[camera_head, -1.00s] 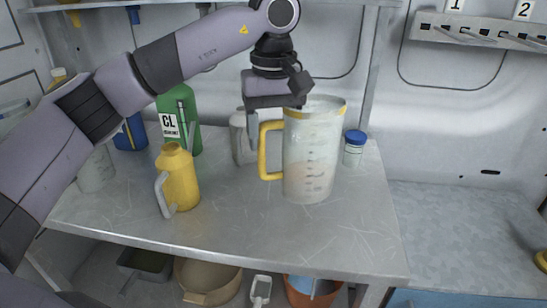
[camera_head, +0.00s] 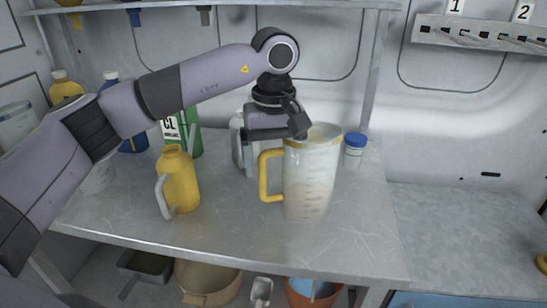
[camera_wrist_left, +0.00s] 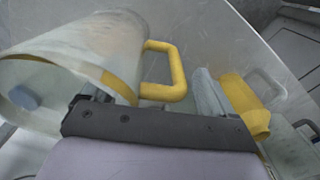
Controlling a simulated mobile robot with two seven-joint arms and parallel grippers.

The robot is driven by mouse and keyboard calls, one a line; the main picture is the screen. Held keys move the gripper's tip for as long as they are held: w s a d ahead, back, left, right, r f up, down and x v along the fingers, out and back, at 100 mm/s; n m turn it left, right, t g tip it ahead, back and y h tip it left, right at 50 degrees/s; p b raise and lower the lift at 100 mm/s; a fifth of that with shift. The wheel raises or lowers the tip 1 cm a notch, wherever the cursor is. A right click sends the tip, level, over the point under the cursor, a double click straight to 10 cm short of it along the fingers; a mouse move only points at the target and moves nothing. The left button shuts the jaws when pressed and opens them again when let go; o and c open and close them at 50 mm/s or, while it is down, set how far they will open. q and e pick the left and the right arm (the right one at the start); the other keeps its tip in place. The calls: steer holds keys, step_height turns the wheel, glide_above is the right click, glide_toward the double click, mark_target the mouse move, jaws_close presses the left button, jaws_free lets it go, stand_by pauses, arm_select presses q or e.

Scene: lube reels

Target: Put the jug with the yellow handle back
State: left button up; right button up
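The clear jug with the yellow handle (camera_head: 312,185) stands upright or nearly so at the middle of the metal worktop; its handle points left. In the left wrist view the jug (camera_wrist_left: 70,60) lies across the upper left, with its handle (camera_wrist_left: 180,72) at the middle. My left gripper (camera_head: 274,148) is over the handle side of the jug, right at the rim. Its fingers look spread apart, one beside the rim; their tips are partly hidden, and I cannot tell whether they touch the jug. My right gripper is not in view.
A yellow can (camera_head: 180,182) stands left of the jug. A green container (camera_head: 190,135) and a grey jug (camera_head: 238,140) stand behind, and a blue-capped jar (camera_head: 354,150) at right. The worktop (camera_head: 240,235) is clear in front. Bowls sit underneath.

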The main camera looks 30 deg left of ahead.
arm_select(q)
step_height(320, 180, up, 12)
steer(key=shift+r+p, duration=0.2)
steer(key=shift+p, duration=0.1)
stand_by(0.3)
steer(key=shift+f, duration=0.1)
stand_by(0.4)
